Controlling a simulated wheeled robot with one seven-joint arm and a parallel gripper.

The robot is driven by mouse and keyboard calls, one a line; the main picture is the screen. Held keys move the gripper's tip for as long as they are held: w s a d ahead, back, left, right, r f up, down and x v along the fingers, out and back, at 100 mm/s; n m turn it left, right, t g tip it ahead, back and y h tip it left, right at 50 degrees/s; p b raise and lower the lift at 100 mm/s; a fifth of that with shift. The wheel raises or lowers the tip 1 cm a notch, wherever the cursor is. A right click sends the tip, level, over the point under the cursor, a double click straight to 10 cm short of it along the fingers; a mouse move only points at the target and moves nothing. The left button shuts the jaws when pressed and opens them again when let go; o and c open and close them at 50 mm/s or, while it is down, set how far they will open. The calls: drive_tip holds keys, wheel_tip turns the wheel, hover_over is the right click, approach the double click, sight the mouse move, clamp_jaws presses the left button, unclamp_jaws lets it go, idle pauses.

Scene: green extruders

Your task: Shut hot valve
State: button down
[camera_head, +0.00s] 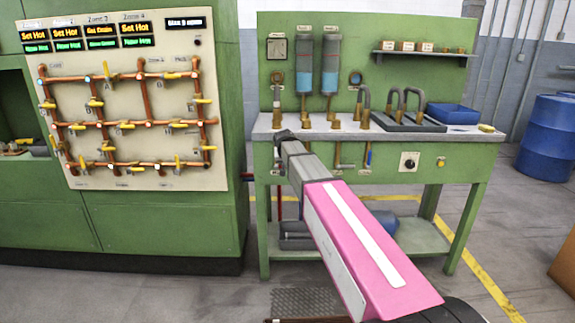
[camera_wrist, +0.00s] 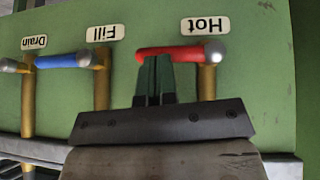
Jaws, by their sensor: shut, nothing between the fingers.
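In the wrist view, which is upside down, the hot valve's red handle (camera_wrist: 180,53) lies level. It runs left from a silver hub (camera_wrist: 214,53) on a brass pipe (camera_wrist: 208,82), beside the label "Hot" (camera_wrist: 202,24). My gripper (camera_wrist: 153,68) is shut and empty. Its dark green fingertips overlap the handle's free end, far from the hub; I cannot tell whether they touch it. In the head view my arm reaches the front of the green bench (camera_head: 430,155), and the hot valve and fingers cannot be made out.
In the wrist view, the fill valve's blue handle (camera_wrist: 62,61) and the label "Drain" (camera_wrist: 34,42) are to the left. The bench top carries pipe fittings, a grey tray (camera_head: 405,123) and a blue bin (camera_head: 452,113). A green cabinet with a valve panel (camera_head: 130,100) stands left.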

drive_tip(key=shift+s+r, duration=0.1)
drive_tip(key=shift+r, duration=0.6)
